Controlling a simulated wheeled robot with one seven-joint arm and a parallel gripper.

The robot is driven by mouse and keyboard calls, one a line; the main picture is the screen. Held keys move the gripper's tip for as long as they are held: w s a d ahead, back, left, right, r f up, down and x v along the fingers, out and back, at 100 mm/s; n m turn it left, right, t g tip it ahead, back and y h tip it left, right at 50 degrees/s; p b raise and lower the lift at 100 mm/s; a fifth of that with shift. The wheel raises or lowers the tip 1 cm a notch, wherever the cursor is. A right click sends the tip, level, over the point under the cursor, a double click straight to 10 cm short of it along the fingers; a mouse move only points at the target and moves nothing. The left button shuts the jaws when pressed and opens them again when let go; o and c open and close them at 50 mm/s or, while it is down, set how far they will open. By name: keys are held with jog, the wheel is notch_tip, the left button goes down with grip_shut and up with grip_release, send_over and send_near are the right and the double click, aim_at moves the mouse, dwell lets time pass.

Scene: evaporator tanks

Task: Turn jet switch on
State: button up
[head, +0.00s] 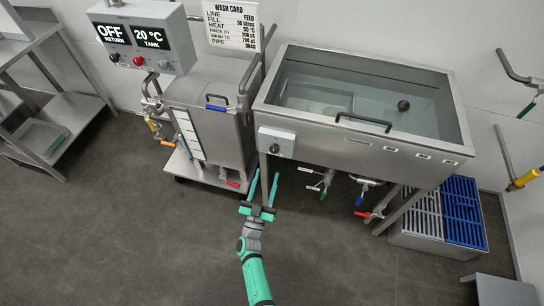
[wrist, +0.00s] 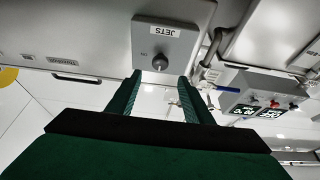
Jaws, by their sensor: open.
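The jet switch box (head: 276,142) is a pale grey plate on the front left of the long steel tank, with a dark round knob (head: 274,149). In the wrist view the box (wrist: 180,45) carries a JETS label (wrist: 163,30), upside down, and the knob (wrist: 160,62) shows just beyond the fingertips. Which way the knob points is too small to tell. My gripper (head: 264,182) is open and empty, below and in front of the box. In the wrist view its green fingers (wrist: 160,84) stand apart, with the knob centred between their tips and not visibly touched.
The long tank (head: 461,110) holds clear liquid and has a dark front handle (head: 363,121). Valves with coloured levers hang beneath it. A control box (head: 138,42) reading OFF and 20 °C stands left, above a smaller steel tank (head: 205,75). The floor in front is clear.

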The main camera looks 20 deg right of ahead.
aim_at(274, 151)
jog(key=x, duration=0.8)
jog(key=shift+w+d+r, duration=0.15)
jog(key=shift+w+d, duration=0.1)
jog(key=shift+w, duration=0.05)
jog(key=c, duration=1)
